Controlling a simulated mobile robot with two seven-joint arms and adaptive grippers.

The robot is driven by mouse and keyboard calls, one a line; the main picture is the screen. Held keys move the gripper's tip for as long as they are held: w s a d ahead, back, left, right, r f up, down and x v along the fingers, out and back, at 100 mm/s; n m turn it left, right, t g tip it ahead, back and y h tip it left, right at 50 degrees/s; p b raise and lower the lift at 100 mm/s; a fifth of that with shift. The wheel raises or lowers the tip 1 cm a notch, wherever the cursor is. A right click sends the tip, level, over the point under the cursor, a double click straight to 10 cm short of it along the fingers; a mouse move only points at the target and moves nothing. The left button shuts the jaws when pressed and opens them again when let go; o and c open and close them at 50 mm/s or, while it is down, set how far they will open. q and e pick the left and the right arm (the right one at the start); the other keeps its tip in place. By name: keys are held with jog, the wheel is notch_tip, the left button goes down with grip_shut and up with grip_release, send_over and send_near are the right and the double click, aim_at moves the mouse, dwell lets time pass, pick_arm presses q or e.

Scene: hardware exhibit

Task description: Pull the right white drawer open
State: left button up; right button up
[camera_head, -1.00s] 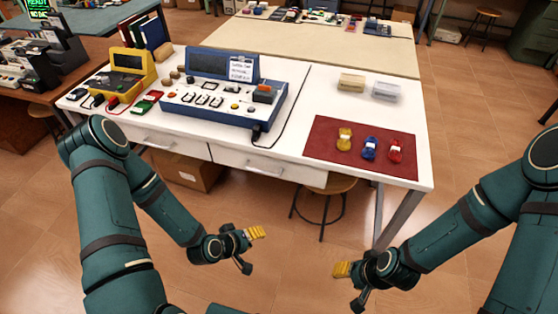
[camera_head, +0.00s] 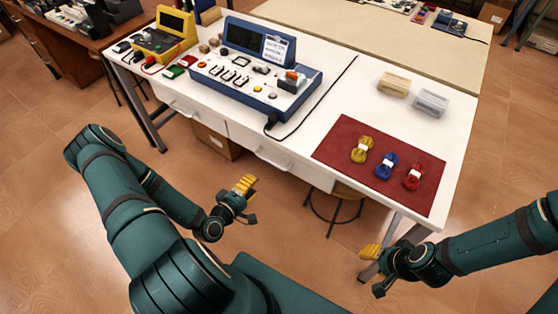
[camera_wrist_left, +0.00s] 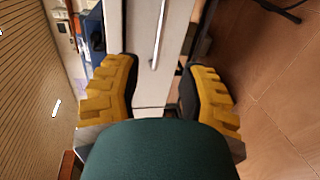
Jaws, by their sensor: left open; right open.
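The white table has two white drawers in its front. The right white drawer (camera_head: 290,165) looks shut, with a pale bar handle (camera_head: 272,160) on its front. My left gripper (camera_head: 243,186) is open and empty, in front of and below this drawer, apart from it. In the left wrist view, the open yellow fingers (camera_wrist_left: 162,68) stand either side of a white drawer front (camera_wrist_left: 143,45) with a long handle (camera_wrist_left: 159,35) beyond them. My right gripper (camera_head: 369,251) is open and empty, near the table's right front leg, away from the drawer.
The left drawer (camera_head: 195,112) is beside it. On the table are a blue instrument console (camera_head: 235,85), a yellow device (camera_head: 165,40), clear boxes and a red mat (camera_head: 340,135) with coiled cables. A stool (camera_head: 335,205) and a cardboard box (camera_head: 215,143) stand underneath.

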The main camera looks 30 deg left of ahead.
aim_at(274, 163)
pick_arm(q)
jog(key=b+x, duration=0.1)
jog(key=x, duration=1.2)
jog(key=shift+w+d, duration=0.1)
jog(key=shift+w, duration=0.05)
grip_shut()
